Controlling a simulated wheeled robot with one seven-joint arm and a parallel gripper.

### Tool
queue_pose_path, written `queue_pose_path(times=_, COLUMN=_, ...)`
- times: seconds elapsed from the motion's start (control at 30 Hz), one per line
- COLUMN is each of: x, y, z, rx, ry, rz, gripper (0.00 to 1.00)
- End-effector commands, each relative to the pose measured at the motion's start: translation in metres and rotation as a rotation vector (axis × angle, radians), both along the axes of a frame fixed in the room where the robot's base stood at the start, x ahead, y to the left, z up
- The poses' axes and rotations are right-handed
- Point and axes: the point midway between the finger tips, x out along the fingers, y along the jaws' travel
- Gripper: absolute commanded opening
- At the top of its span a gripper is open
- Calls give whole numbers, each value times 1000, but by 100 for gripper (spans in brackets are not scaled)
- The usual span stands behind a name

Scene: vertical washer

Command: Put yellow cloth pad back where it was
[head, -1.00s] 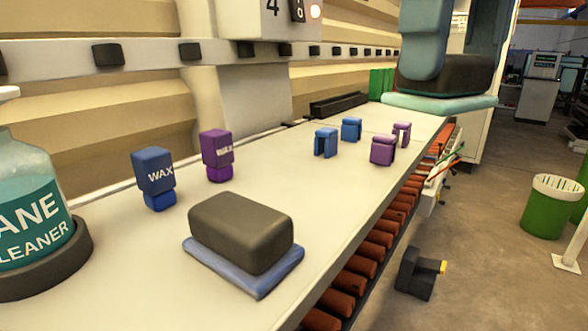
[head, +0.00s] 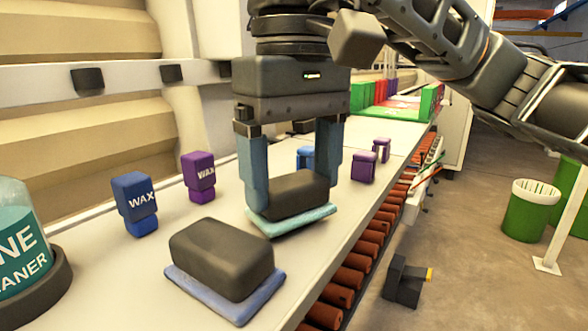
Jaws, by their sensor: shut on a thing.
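My gripper (head: 292,200) points down over the white counter and is shut on a pad with a dark grey block on top and a pale teal cloth base (head: 288,224). Its fingers are on the left and right of the dark block. The pad is very low over the counter or on it; I cannot tell which. A second pad, with a dark block and a blue cloth base (head: 235,307), lies on the counter in front and a little to the left. No yellow cloth shows on either pad.
A blue wax bottle (head: 135,200) and a purple wax bottle (head: 199,178) stand left of my gripper. A teal cleaner jar (head: 22,240) stands at the far left. Orange rollers (head: 352,262) line the counter's right edge.

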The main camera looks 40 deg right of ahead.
Motion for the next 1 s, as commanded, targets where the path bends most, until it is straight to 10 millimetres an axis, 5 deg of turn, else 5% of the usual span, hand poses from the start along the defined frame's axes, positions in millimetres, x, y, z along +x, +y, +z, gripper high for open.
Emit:
queue_pose_path(times=0.47, x=0, y=0, z=-9, rx=0, ry=-1, rz=0, gripper=35)
queue_pose_path(times=0.5, x=0, y=0, z=-9, rx=0, ry=-1, rz=0, gripper=81)
queue_pose_path(times=0.7, x=0, y=0, z=-8, rx=0, ry=-1, rz=0, gripper=100)
queue_pose_path(times=1.0, x=0, y=0, z=-6, rx=0, ry=-1, rz=0, gripper=100)
